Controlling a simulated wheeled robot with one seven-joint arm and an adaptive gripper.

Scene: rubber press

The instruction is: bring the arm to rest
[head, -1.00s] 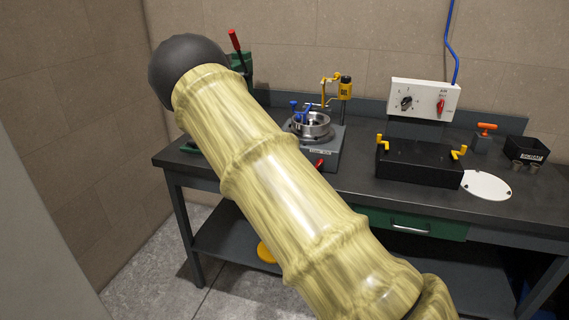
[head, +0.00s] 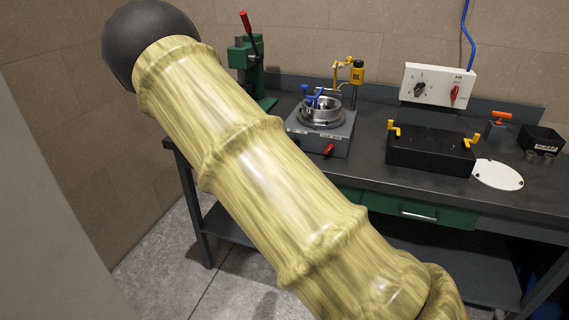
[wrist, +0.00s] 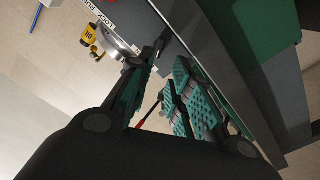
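My arm (head: 250,160) crosses the head view from bottom right to upper left, in a pale wood-patterned cover with a dark round joint (head: 150,45) at its upper end. My gripper is not visible in the head view. In the wrist view my gripper (wrist: 165,85) shows two fingers with green ribbed pads, apart with nothing between them that I can see held. Beyond the fingers, the bench equipment shows tilted, with a yellow oil container (wrist: 88,35) and a red-tipped lever (wrist: 150,112).
The dark workbench (head: 375,180) stands against the wall. It carries a green lever press (head: 246,70), a grey device with a metal bowl (head: 320,125), a black box with yellow handles (head: 430,150), a white disc (head: 498,174) and a small black bin (head: 541,139). A control box (head: 438,85) stands behind.

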